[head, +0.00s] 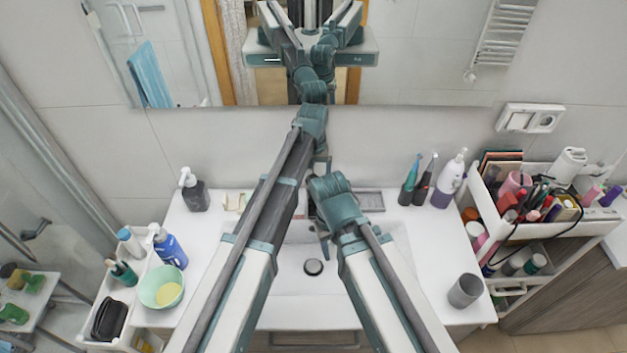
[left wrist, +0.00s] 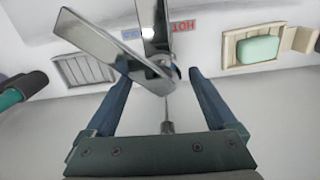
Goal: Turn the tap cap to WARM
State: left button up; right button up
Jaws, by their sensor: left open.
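The chrome tap (left wrist: 154,28) shows in the left wrist view, with its flat lever cap (left wrist: 98,42) slanting to the upper left. A red HOT label (left wrist: 183,26) is right of the tap and reads upside down. A blue label (left wrist: 131,34) is on its left, partly behind the lever. My left gripper (left wrist: 161,77) is open, its fingers either side of the lever's base; contact is unclear. In the head view my left gripper (head: 321,160) is by the wall above the sink. My right arm hides most of the tap; its gripper (head: 325,243) is partly visible, jaws unclear.
A soap dish with green soap (left wrist: 258,50) and a metal grate (left wrist: 83,70) flank the tap. The sink drain (head: 313,267) lies below. A soap pump (head: 193,190) stands left, toothbrushes (head: 411,180) right. A grey cup (head: 465,291) is at front right.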

pick_arm(q)
jog(key=shift+c, duration=0.7)
grip_shut()
jog(key=shift+m, duration=0.4)
jog(key=m, duration=0.3)
jog(key=shift+m, duration=2.1)
